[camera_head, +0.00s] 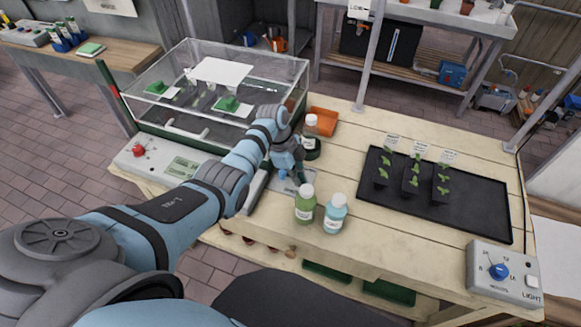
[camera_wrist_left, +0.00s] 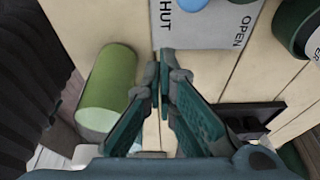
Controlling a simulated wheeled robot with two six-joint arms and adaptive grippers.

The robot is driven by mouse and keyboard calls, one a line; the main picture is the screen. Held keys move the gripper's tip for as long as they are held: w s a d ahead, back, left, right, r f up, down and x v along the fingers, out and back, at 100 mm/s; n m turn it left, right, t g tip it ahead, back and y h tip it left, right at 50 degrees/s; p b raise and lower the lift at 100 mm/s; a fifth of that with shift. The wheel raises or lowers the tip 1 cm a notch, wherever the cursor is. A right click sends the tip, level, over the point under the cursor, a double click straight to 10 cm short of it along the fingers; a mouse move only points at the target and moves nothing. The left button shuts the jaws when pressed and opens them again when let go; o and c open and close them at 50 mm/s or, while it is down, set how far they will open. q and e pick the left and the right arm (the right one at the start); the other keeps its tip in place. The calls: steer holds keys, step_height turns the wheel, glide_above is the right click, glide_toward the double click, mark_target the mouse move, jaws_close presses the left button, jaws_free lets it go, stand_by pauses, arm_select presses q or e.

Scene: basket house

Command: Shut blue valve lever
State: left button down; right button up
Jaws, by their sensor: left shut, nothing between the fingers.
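A pale plate lettered SHUT and OPEN (camera_wrist_left: 225,28) lies on the wooden table, at the top of the left wrist view. Part of a round blue piece of the valve (camera_wrist_left: 193,4) shows at that view's top edge; the rest is cut off, so I cannot tell the lever's angle. In the head view the plate (camera_head: 283,187) is partly hidden by my left gripper (camera_head: 298,176). The gripper points down just over the plate's area. Its fingers (camera_wrist_left: 164,62) are shut and empty, beside the plate's lower edge in the wrist view. My right gripper is out of view.
A green bottle (camera_head: 305,205) and a light-blue bottle (camera_head: 335,214) stand close in front of the gripper. A dark bottle (camera_head: 311,140) stands just behind it. A glass case (camera_head: 175,130) is at left. A black seedling tray (camera_head: 470,215) and a knob box (camera_head: 503,268) are at right.

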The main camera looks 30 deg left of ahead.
arm_select(q)
steer(key=w+v, duration=0.1)
steer(key=v, duration=0.7)
steer(key=shift+r, duration=0.2)
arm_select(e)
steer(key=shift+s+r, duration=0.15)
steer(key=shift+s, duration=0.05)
